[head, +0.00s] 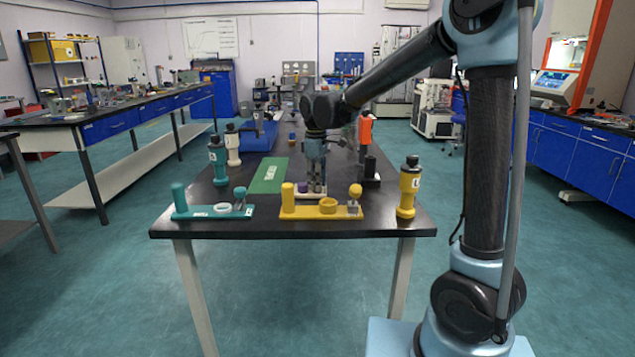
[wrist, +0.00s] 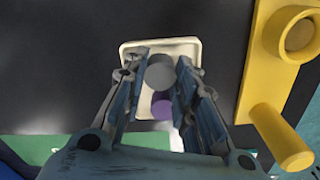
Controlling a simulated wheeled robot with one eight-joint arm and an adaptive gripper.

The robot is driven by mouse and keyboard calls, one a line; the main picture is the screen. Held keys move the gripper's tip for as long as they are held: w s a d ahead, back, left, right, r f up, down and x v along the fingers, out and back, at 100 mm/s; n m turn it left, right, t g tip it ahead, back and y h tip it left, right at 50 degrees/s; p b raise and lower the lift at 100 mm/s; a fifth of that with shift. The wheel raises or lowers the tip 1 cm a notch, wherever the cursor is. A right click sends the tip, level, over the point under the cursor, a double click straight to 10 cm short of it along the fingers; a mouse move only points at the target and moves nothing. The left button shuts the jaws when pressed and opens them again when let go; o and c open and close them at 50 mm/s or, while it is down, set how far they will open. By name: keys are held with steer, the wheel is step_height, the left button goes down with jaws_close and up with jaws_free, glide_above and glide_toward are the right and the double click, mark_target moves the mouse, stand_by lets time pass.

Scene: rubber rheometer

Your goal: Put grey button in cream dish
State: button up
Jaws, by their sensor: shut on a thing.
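The cream dish (wrist: 178,45) lies on the black table, under my gripper (wrist: 160,68) in the wrist view. My gripper is shut on the grey button (wrist: 160,74), which sits between the fingertips over the dish. Whether the button touches the dish floor I cannot tell. A purple round piece (wrist: 161,106) lies in the dish, partly hidden by the fingers. In the head view my gripper (head: 316,188) points straight down at the dish (head: 312,198), whose near edge shows. The grey button cannot be made out there.
A yellow holder (head: 328,212) stands just in front of the dish, with a teal holder (head: 210,212) to its left. A green mat (head: 268,176) lies left of the gripper. A black post (head: 371,168) and a yellow bottle (head: 408,188) stand to the right.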

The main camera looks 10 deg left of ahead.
steer(key=o, duration=0.9)
steer(key=r, duration=1.2)
steer(key=shift+s, duration=0.25)
